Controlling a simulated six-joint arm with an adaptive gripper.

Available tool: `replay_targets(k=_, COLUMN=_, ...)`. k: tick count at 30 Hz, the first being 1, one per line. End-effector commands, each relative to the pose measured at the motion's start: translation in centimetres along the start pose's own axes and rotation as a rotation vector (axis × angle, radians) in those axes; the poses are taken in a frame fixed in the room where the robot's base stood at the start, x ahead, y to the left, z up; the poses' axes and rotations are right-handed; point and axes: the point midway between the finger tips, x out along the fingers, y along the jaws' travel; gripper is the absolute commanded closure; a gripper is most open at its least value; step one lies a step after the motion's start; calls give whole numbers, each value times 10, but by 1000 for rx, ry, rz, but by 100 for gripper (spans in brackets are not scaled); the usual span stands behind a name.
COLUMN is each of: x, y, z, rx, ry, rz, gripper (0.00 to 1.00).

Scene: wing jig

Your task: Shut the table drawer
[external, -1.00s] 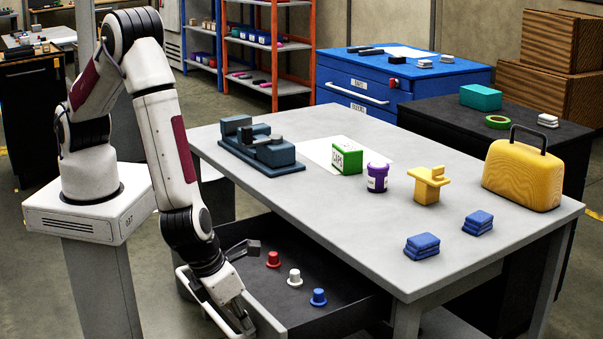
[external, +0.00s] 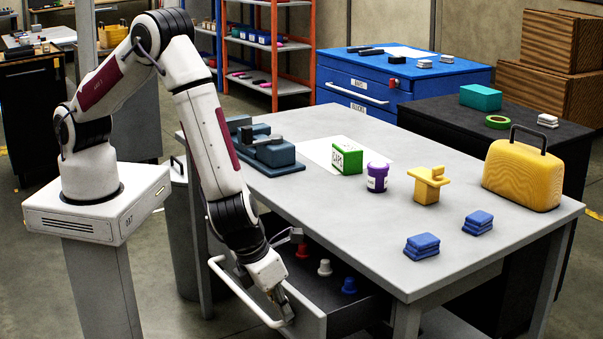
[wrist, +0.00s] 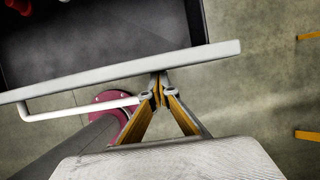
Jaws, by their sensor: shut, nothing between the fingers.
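The table drawer (external: 309,316) is partly open under the grey table (external: 330,230), with its front panel standing out from the table's edge. Its pale bar handle (external: 232,292) runs along the outside of the front; the handle also shows in the wrist view (wrist: 80,106). My gripper (external: 287,308) is shut and empty, low at the outside of the drawer front, near the handle's nearer end. In the wrist view my fingertips (wrist: 157,90) are together just at the front panel's outer face (wrist: 125,73). Whether they touch it I cannot tell for certain.
A red cap (external: 301,251), a white cap (external: 324,267) and a blue cap (external: 349,285) stand in the drawer. The tabletop holds a vise (external: 262,150), a green box (external: 347,160), a purple jar (external: 377,177) and a yellow case (external: 522,175). Floor outside the drawer front is clear.

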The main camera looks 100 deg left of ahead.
Motion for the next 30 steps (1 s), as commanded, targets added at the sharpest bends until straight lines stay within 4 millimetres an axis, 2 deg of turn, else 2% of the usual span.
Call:
replay_targets(k=1, x=6, y=1, z=14, rx=-7, ry=-1, rz=1, gripper=100)
replay_targets(k=6, x=21, y=1, z=52, rx=-8, ry=-1, rz=1, gripper=100)
replay_targets(k=15, x=43, y=1, z=106, rx=-4, ry=-1, rz=1, gripper=100)
replay_targets(k=21, x=49, y=0, z=123, rx=-1, ry=-1, rz=-1, gripper=100)
replay_targets(k=30, x=51, y=0, z=127, rx=-1, ry=0, rz=0, gripper=100)
